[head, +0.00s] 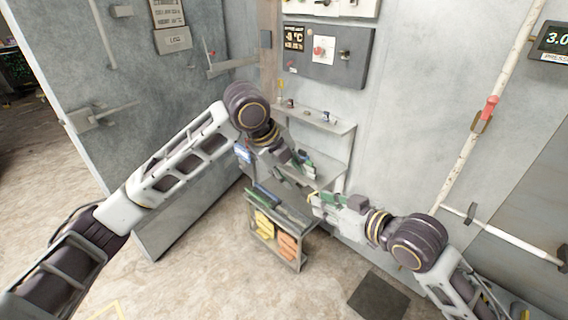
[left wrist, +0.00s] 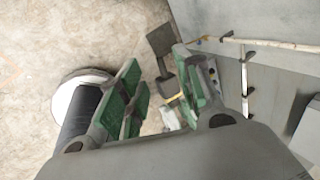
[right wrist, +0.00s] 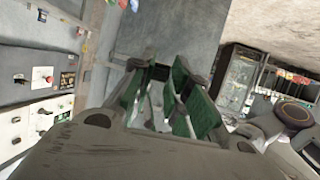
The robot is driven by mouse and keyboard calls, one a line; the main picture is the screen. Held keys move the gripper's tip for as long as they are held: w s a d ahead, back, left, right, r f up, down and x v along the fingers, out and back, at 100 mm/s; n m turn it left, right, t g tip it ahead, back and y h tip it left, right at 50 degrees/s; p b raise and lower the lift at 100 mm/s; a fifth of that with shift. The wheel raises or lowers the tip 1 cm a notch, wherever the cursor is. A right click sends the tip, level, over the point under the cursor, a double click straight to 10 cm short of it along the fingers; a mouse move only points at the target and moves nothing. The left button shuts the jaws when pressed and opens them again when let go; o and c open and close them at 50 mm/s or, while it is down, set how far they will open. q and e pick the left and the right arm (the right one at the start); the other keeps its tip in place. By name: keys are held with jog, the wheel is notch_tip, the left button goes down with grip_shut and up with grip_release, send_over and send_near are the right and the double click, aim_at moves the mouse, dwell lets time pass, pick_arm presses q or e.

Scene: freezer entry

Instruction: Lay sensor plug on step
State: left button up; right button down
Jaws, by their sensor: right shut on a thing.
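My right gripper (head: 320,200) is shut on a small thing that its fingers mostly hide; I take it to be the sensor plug. In the right wrist view the green-padded fingers (right wrist: 162,85) fill the middle. The grip is in front of the wall shelves and beside the low stand. My left gripper (head: 303,165) is higher, in front of the lower shelf (head: 328,172). In the left wrist view its green-padded fingers (left wrist: 158,75) stand apart with nothing seen held. I cannot tell for sure which surface is the step; the lower shelf and the low stand's top are both partly hidden.
A low stand (head: 300,252) with yellow and orange gloves is below the grippers. An upper shelf (head: 315,122) holds small items under a grey control panel (head: 340,60). A large grey door (head: 150,120) stands at left. A pipe with a red handle (head: 487,110) runs along the right wall.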

aim_at(297, 183)
pick_arm(q)
jog(key=shift+x, duration=2.25)
grip_shut()
pick_arm(e)
jog(key=c, duration=1.3)
grip_release()
jog(key=shift+r, duration=0.1)
jog(key=shift+r, duration=4.9)
jog(key=shift+w, duration=0.1)
